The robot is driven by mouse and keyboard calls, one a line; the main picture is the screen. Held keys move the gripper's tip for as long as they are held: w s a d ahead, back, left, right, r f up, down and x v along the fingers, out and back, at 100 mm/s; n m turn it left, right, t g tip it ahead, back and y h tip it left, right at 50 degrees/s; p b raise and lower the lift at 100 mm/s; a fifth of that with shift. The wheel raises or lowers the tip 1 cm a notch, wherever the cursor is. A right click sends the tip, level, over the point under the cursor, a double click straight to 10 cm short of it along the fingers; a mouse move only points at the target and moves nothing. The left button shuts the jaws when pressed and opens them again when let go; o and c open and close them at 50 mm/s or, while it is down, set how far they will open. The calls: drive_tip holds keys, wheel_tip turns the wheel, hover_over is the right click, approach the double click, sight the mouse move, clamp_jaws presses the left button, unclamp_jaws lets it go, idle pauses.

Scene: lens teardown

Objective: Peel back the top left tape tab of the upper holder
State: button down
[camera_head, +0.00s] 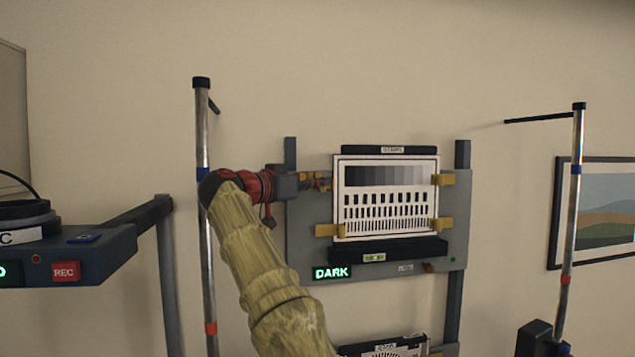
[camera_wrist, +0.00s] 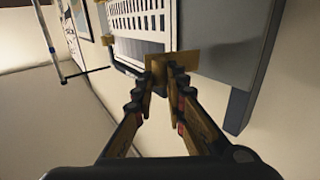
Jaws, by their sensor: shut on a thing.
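The upper holder (camera_head: 305,255) is a grey wall panel carrying a white test chart (camera_head: 388,225) with grey steps and black bars. Yellow tape tabs show at its top right (camera_head: 443,179), bottom left (camera_head: 328,230) and bottom right (camera_head: 443,223). My gripper (camera_head: 320,182) is at the chart's top left corner and covers the tab there. In the wrist view, my gripper (camera_wrist: 164,76) has its fingertips closed on the top left tape tab (camera_wrist: 186,60), a tan piece at the chart's corner. Whether the tab is lifted cannot be told.
A green DARK display (camera_head: 332,273) is below the chart. Part of a lower holder's chart (camera_head: 385,351) shows underneath. Metal poles stand left (camera_head: 203,130) and right (camera_head: 573,200). A shelf with a red REC button (camera_head: 66,271) is at left. A framed picture (camera_head: 605,210) hangs at right.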

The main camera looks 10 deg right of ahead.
drive_tip(key=c, duration=1.8)
unclamp_jaws()
drive_tip(key=v, duration=1.2)
